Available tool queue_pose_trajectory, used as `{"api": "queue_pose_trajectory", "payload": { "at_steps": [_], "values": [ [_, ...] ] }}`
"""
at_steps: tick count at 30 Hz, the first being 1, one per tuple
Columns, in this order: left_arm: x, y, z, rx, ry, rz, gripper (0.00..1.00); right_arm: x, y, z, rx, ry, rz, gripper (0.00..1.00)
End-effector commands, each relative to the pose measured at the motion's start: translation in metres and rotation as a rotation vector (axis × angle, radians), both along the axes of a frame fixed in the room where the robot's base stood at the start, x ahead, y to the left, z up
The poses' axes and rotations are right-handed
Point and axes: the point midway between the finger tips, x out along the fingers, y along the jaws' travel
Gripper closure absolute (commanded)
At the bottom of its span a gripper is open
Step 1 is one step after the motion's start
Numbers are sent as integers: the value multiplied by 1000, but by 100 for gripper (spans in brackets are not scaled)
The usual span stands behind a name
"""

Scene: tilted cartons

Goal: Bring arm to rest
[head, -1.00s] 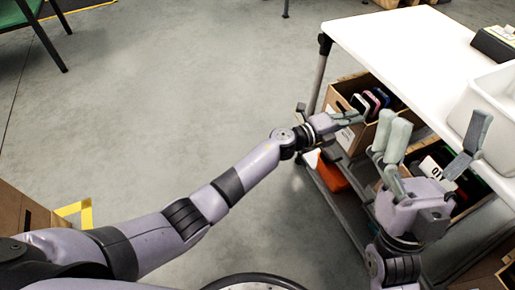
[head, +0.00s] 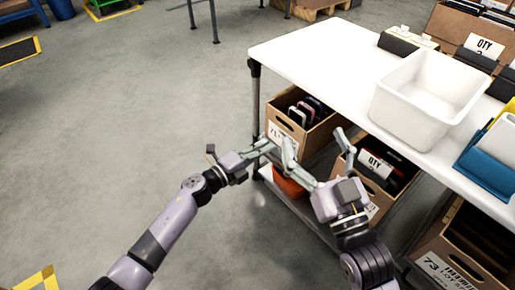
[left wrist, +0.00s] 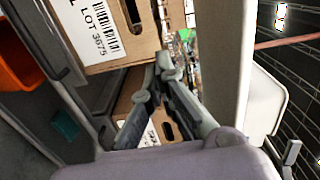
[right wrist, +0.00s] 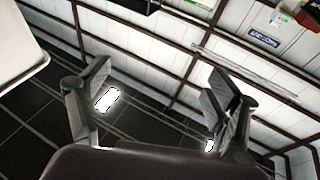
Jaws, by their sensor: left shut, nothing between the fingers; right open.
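My left gripper (head: 266,146) is at the front of the table's left end, near the lower shelf, with its fingers together and empty. In the left wrist view its closed fingertips (left wrist: 164,66) are in front of a cardboard carton with a LOT label (left wrist: 125,25); I cannot tell if they touch it. My right gripper (head: 316,148) points up with its fingers spread, in front of the shelf cartons. In the right wrist view its fingers (right wrist: 160,78) are wide apart with nothing between them.
A white table (head: 310,48) carries a white bin (head: 425,95) and a blue bin (head: 487,165). Open grey floor (head: 120,120) lies to the left.

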Motion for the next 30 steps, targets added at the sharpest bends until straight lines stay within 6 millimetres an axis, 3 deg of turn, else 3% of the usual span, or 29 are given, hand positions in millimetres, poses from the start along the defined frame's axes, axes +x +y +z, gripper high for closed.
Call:
{"api": "queue_pose_trajectory", "payload": {
  "at_steps": [6, 15, 20, 24, 30],
  "values": [
    [-11, 15, 0, 0, 0, -1, 100, 3, -2, -21, -31, 117, -6, 17],
    [-17, 17, 7, -46, 15, 17, 100, 4, -2, -26, -37, 137, -8, 17],
    [-36, 33, 52, -319, 119, 132, 100, 4, -2, -25, -37, 136, -8, 17],
    [-63, 78, 100, -676, 297, 281, 100, 4, -2, -25, -36, 135, -8, 17],
    [-98, 131, 133, -1002, 500, 391, 100, 4, -2, -25, -36, 135, -8, 17]
  ]
}}
